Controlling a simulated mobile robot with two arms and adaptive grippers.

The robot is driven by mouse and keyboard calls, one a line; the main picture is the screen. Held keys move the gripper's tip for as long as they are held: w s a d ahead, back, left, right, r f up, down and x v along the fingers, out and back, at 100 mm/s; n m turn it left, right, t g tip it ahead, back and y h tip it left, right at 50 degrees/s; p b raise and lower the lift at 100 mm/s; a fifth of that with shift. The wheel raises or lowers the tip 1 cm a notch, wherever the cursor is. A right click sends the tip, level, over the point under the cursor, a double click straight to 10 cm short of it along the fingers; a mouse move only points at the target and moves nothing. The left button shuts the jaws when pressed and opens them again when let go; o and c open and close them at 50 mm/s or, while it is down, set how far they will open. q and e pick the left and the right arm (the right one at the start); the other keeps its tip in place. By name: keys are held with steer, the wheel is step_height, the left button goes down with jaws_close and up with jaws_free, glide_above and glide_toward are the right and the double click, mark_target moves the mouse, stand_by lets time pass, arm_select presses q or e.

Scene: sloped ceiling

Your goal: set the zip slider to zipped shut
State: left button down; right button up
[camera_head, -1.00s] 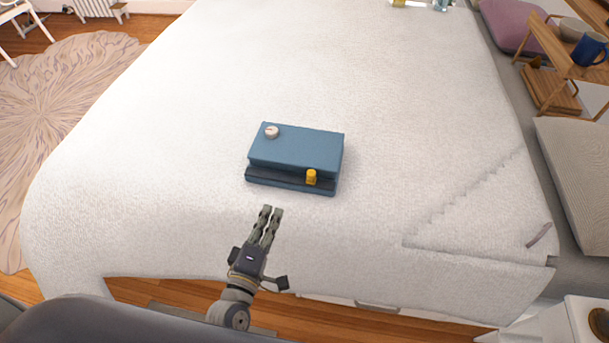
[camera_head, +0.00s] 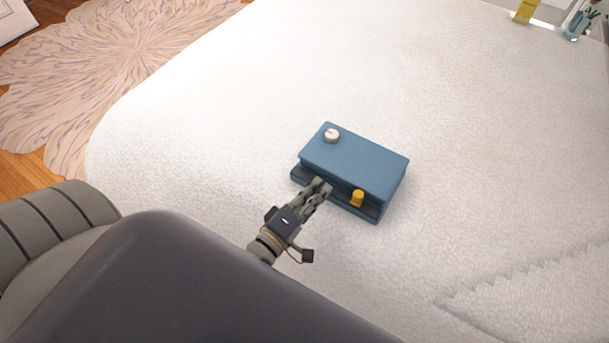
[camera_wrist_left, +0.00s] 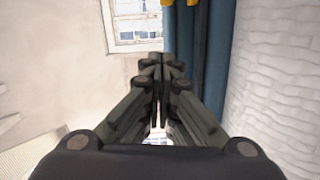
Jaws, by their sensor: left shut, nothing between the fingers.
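A blue case (camera_head: 355,158) lies on the white bed, with a dark strip (camera_head: 303,176) along its near side. A yellow zip slider (camera_head: 357,198) sits on that strip, toward its right end. My left gripper (camera_head: 321,186) is shut and empty. Its fingertips are at the strip, left of the slider and apart from it; whether they touch the case I cannot tell. In the left wrist view, the shut fingers (camera_wrist_left: 161,64) are beside the blue case (camera_wrist_left: 212,55), and a bit of the yellow slider (camera_wrist_left: 183,2) shows at the top edge. My right gripper is not in view.
A small white round dial (camera_head: 332,136) is on the case's top. The white bedspread (camera_head: 230,110) around the case is clear. A yellow object (camera_head: 524,12) and a glass vase (camera_head: 577,24) stand far off at the upper right.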

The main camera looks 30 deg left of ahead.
mark_target(360, 198)
arm_select(q)
steer(key=d, duration=0.1)
steer(key=w+d, duration=0.1)
steer(key=d, duration=0.1)
steer(key=shift+w+f+p, duration=0.2)
steer(key=shift+w+p, duration=0.1)
steer(key=shift+d, duration=0.5)
steer(key=shift+f, duration=0.1)
steer(key=d+p, duration=0.1)
steer(key=d, duration=0.4)
steer(key=shift+s, duration=0.1)
steer(key=shift+d, duration=0.25)
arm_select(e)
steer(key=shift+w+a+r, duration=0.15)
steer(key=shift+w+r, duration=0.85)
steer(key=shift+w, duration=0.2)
arm_select(q)
steer(key=shift+a, duration=0.1)
